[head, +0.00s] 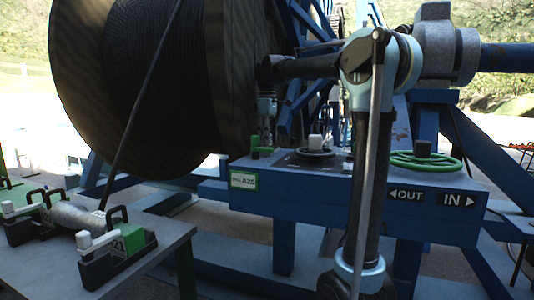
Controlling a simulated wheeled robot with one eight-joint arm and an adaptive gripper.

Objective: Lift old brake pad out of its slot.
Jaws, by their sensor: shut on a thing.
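My arm rises in front of the blue machine housing and bends left at the top. My gripper (267,135) hangs down from its end, small and dark, over the far left part of the housing top, beside the cable reel. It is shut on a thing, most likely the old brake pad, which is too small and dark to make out. The slot cannot be made out either, so I cannot tell whether the pad is still in it. A small green block (262,152) is close to the gripper's lower end.
The blue housing (345,198) carries a white-topped knob (315,142) and a green handwheel (427,161). The large cable reel (150,85) fills the left. A grey table (150,252) at lower left holds a grey cylinder (78,217) and white-and-green clamps.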

